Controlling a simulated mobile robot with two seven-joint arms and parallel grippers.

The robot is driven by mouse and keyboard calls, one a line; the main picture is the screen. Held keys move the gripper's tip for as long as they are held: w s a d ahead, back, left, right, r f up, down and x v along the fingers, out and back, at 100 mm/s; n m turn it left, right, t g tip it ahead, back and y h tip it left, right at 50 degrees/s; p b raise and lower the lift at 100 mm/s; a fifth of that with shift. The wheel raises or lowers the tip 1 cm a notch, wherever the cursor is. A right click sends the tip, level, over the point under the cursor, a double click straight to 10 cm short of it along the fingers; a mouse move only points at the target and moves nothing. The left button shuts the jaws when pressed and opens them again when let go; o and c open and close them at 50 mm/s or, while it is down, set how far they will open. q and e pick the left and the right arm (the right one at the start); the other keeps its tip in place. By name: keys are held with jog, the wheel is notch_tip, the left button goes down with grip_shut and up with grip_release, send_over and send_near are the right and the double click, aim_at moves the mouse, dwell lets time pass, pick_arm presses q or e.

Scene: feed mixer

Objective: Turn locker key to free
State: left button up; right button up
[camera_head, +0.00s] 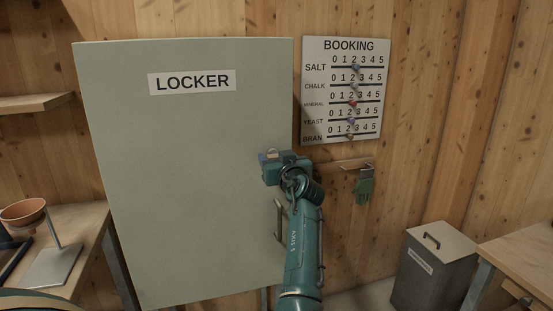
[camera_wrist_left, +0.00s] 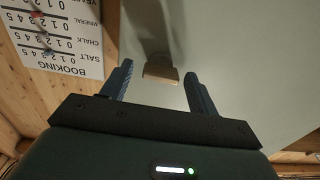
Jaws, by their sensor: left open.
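The pale green locker (camera_head: 190,180) has a closed door with a LOCKER label. My left gripper (camera_head: 272,160) is at the door's right edge, above the door handle (camera_head: 279,220). In the left wrist view, my left gripper (camera_wrist_left: 158,70) is open. A small tan, flat-ended piece (camera_wrist_left: 161,72), which looks like the locker key, shows between its fingertips, with a gap on each side. In the head view the gripper hides most of this piece, and I cannot tell which way the key is turned. My right gripper is not in view.
A BOOKING board (camera_head: 343,90) with several sliders hangs right of the locker. Below it, a green glove-like item (camera_head: 364,186) hangs from a hook. A grey lidded bin (camera_head: 433,268) stands at lower right. A bench (camera_head: 85,225) with a terracotta bowl (camera_head: 22,211) is at left.

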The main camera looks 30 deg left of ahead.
pick_arm(q)
jog(key=c, duration=1)
